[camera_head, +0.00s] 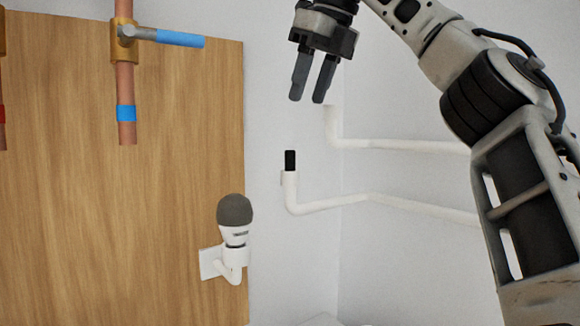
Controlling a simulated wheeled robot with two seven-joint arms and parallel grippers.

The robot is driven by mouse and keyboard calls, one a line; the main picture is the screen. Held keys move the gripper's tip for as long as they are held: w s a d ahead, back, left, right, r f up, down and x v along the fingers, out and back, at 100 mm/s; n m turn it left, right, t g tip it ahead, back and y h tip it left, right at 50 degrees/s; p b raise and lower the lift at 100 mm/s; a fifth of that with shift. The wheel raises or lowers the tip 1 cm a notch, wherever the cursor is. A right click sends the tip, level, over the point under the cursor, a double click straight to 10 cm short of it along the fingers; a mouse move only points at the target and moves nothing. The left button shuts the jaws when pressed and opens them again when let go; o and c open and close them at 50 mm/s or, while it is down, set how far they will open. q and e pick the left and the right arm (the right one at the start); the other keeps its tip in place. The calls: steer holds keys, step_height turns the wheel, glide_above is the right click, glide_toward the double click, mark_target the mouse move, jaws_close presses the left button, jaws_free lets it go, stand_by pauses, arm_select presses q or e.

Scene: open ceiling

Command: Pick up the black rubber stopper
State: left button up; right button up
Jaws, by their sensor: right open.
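The black rubber stopper (290,160) is a small dark upright cylinder. It sits at the top end of a white bent pipe (291,190), near the middle of the head view. My right gripper (307,101) comes in from the upper right. Its two dark fingers point down, apart and empty, above and slightly right of the stopper, with a clear gap between them. My left gripper is not in view.
A second white pipe (390,145) runs along the wall, its upturned end just below my right gripper. A wooden board (180,170) on the left carries a copper pipe with a blue-handled valve (165,37) and a grey-topped bulb (235,225) in a white holder.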

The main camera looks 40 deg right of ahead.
mark_target(293, 151)
steer(key=x, duration=0.6)
steer(key=shift+w+f, duration=0.25)
steer(key=shift+f, duration=0.05)
steer(key=shift+d+x, duration=0.1)
steer(key=shift+x, duration=1.25)
steer(key=shift+d+x, duration=0.15)
steer(key=shift+x, duration=1.2)
steer(key=shift+s, duration=0.2)
jaws_close()
